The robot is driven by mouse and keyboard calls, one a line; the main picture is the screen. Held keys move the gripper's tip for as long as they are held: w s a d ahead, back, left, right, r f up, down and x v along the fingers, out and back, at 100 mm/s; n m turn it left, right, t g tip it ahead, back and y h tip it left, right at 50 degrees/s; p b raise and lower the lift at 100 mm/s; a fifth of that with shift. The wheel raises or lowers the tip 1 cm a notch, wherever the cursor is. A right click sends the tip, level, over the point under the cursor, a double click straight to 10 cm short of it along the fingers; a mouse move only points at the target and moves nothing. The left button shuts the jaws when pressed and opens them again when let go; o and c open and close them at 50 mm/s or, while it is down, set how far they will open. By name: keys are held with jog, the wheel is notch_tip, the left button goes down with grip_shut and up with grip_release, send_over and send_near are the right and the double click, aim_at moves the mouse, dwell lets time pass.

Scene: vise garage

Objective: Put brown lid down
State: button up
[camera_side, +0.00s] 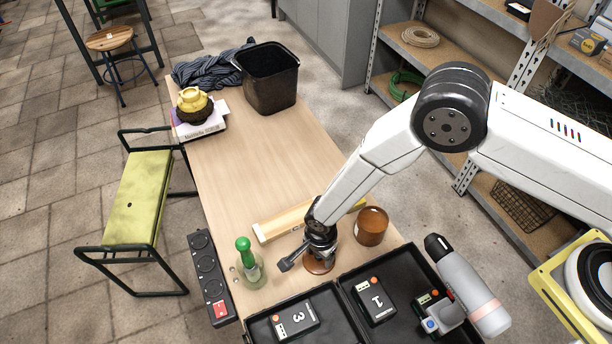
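The brown lid (319,266) is a round reddish-brown disc low over or on the wooden table, right under my gripper. My gripper (305,257) is black and points down at the lid, and it hides the lid's far part. One dark finger reaches out to the left of the lid. I cannot tell whether the fingers grip the lid, or whether the lid touches the table. A round brown pot (371,228) stands just right of my gripper, apart from the lid.
An open black case (341,299) with numbered batteries is in front. A power strip (210,275) lies along the left edge. The table's (250,160) middle is clear.

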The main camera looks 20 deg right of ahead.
jog(key=shift+r, duration=0.2)
notch_tip(320, 180, up, 12)
dwell(0.9)
dwell(0.6)
jog(key=w+d+r+n+t, duration=0.1)
jog(key=d+r+n, duration=0.5)
jog(key=d+r, duration=0.7)
jog(key=s+d+r+n, duration=0.2)
jog(key=s+d+n, duration=0.1)
jog(key=d, duration=0.4)
jog(key=s+d+r+n+t, duration=0.1)
jog(key=s+d+n, duration=0.3)
jog(key=d, duration=0.4)
jog(key=shift+s+r+t, duration=0.3)
jog(key=shift+s+r, duration=0.4)
jog(key=shift+r, duration=0.1)
